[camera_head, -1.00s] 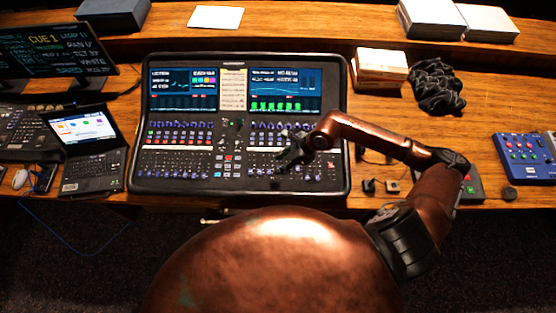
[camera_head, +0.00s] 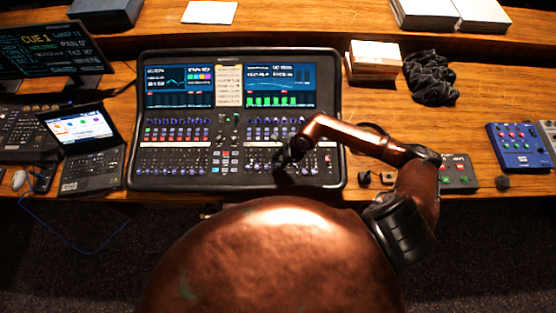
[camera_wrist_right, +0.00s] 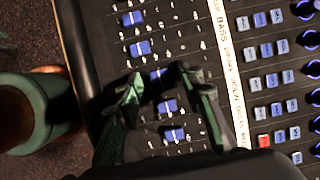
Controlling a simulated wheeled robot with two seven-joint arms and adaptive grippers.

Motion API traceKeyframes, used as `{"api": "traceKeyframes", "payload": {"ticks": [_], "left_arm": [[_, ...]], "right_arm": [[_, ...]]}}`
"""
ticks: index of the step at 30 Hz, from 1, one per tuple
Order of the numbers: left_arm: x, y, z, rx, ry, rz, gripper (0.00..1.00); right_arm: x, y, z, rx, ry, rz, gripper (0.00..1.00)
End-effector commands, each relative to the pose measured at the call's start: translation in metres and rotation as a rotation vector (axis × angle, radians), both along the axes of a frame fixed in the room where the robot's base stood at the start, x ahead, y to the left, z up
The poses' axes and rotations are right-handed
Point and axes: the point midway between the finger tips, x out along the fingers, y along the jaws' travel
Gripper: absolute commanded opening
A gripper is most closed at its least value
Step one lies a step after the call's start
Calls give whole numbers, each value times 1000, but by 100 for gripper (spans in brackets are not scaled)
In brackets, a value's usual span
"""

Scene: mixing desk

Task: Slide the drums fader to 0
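The mixing console (camera_head: 137,120) stands on the desk in front of me, with rows of faders along its near part. My right gripper (camera_head: 280,170) reaches down over the right-hand fader bank. In the right wrist view, the gripper (camera_wrist_right: 157,84) is open, its two dark fingers apart above the faders. One blue fader cap (camera_wrist_right: 167,106) shows between the fingers; I cannot tell whether they touch it. A label strip (camera_wrist_right: 228,60) reads BASS among other names; I cannot make out a drums label. My left gripper is out of view.
A laptop (camera_head: 90,150) stands left of the console and a monitor (camera_head: 50,52) behind it. A stack of books (camera_head: 374,62) and a black cloth (camera_head: 430,78) lie to the right. A blue box (camera_head: 518,147) sits at far right.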

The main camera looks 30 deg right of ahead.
Motion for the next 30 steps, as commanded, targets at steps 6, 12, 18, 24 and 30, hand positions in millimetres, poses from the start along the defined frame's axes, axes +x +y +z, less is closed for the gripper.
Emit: {"api": "traceKeyframes", "payload": {"ticks": [6,12,18,24,30], "left_arm": [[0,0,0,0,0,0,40],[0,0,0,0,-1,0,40],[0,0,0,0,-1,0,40],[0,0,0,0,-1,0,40],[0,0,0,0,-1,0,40]], "right_arm": [[0,0,0,0,0,0,24],[0,0,0,0,0,0,11],[0,0,1,1,0,0,0],[0,0,1,1,0,0,0],[0,0,1,1,0,0,0]]}}
